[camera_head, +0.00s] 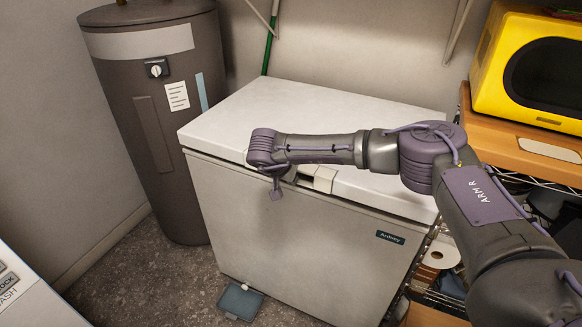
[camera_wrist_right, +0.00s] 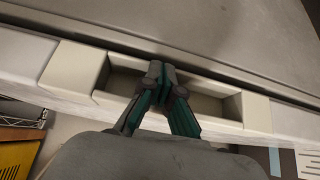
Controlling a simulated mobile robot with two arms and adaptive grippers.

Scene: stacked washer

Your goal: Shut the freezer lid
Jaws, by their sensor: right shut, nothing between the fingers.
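The white chest freezer (camera_head: 290,235) stands against the back wall. Its lid (camera_head: 330,115) lies flat or nearly flat over the body; a narrow dark seam shows under its front edge, and I cannot tell whether it is fully down. The lid's handle recess (camera_head: 317,177) is at the front edge, partly behind my right arm. It also shows in the right wrist view (camera_wrist_right: 205,98). My right gripper (camera_head: 277,192) is shut and empty, pointing down at the lid's front edge beside the handle. In the right wrist view its fingertips (camera_wrist_right: 160,72) overlap the handle recess; contact is unclear.
A grey water heater (camera_head: 150,110) stands left of the freezer. A yellow microwave (camera_head: 530,75) sits on a wooden-topped rack (camera_head: 520,150) at the right. A blue-grey dustpan-like object (camera_head: 240,302) lies on the floor in front. A white appliance corner (camera_head: 30,295) is at lower left.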

